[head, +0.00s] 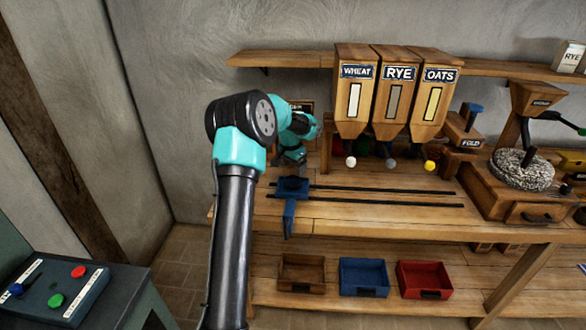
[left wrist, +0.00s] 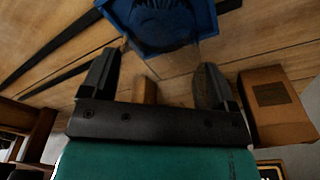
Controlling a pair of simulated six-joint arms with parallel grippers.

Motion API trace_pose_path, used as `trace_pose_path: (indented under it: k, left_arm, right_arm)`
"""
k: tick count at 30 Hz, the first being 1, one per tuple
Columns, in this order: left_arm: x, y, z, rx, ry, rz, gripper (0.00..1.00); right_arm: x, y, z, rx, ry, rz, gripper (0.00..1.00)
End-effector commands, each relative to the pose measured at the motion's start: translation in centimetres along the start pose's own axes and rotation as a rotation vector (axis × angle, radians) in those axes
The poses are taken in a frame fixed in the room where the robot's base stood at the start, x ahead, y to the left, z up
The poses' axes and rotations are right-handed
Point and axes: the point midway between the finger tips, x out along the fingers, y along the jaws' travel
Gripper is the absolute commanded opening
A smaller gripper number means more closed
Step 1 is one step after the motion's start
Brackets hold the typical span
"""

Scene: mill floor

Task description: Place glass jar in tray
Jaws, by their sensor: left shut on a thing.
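My left gripper (head: 292,160) is above the bench, just behind and over a blue holder (head: 292,187) on the rails. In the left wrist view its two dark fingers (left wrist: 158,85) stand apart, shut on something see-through. This fits the glass jar (left wrist: 168,72), whose outline is very faint. The blue holder (left wrist: 155,45) shows beyond the fingertips, with a dark, round inside. I cannot tell whether the jar touches it. The jar cannot be made out in the head view. A blue tray (head: 363,262) is on the lower shelf. My right gripper is not in view.
Wheat (head: 346,112), rye (head: 384,118) and oats (head: 426,115) hoppers stand at the back of the bench. Two dark rails (head: 380,196) run right from the holder. A millstone (head: 522,170) is at the right. Brown (head: 301,258) and red (head: 424,266) trays flank the blue tray.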

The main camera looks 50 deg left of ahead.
Motion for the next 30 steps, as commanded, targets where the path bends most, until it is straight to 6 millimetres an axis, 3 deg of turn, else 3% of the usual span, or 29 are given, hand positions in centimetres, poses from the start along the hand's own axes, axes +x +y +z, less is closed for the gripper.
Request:
trace_pose_path:
  k: [14,15,18,21,30]
  left_arm:
    - [1.02,-0.02,0.13,0.0,0.001,-0.001,0.49]
    - [1.1,-0.01,0.14,0.0,0.0,0.0,0.82]
    - [1.06,-0.01,0.13,0.0,0.001,-0.001,0.91]
    - [1.06,-0.01,0.13,0.0,0.001,-0.001,1.0]
    - [0.81,-0.01,0.09,0.0,0.001,-0.001,1.0]
  right_arm:
    - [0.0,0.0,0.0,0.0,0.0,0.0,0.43]
    - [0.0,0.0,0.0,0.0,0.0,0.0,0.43]
    - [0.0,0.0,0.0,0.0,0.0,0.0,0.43]
    - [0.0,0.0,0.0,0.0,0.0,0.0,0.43]
    - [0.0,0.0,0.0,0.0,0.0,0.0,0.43]
